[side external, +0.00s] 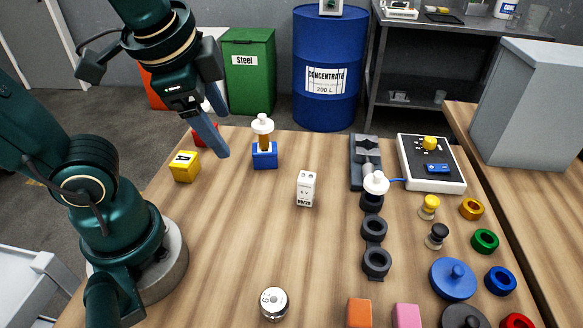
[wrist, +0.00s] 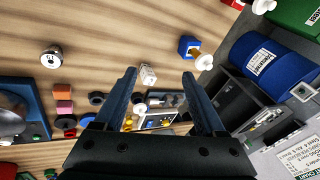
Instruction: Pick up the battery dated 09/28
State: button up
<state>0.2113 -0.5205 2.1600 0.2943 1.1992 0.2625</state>
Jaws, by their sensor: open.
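A white upright block (side external: 306,188) with dark print on its face stands near the middle of the wooden table; it may be the battery, but its print is too small to read as a date. It also shows between my fingers in the wrist view (wrist: 147,76). A yellow block (side external: 185,167) with a white label sits at the left edge, its label unreadable. A red block (side external: 200,136) is partly hidden behind my fingers. My gripper (side external: 221,132) is open and empty, above the table to the upper left of the white block.
A blue holder (side external: 264,156) with a white-topped piece stands between my gripper and the white block. A grey fixture (side external: 366,160), dark rings (side external: 374,228) and a control panel (side external: 432,165) lie right. A round metal piece (side external: 273,303) is in front. The table around the white block is clear.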

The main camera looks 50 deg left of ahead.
jog(key=w+a+m+y, duration=0.1)
jog(key=w+m+y, duration=0.15)
jog(key=m, duration=0.35)
jog(key=r+m+t+y, duration=0.1)
jog(key=m+t+y, duration=0.4)
jog(key=m, duration=1.2)
send_over(305, 186)
jog(key=t+h, duration=0.2)
jog(key=shift+n+g, duration=0.3)
jog(key=f, duration=1.6)
jog(key=shift+s+d, duration=0.15)
jog(key=shift+s, duration=0.05)
jog(key=shift+w+f, duration=0.1)
jog(key=shift+f, duration=0.4)
jog(key=shift+x, duration=2.5)
jog(key=shift+r, duration=0.1)
grip_shut()
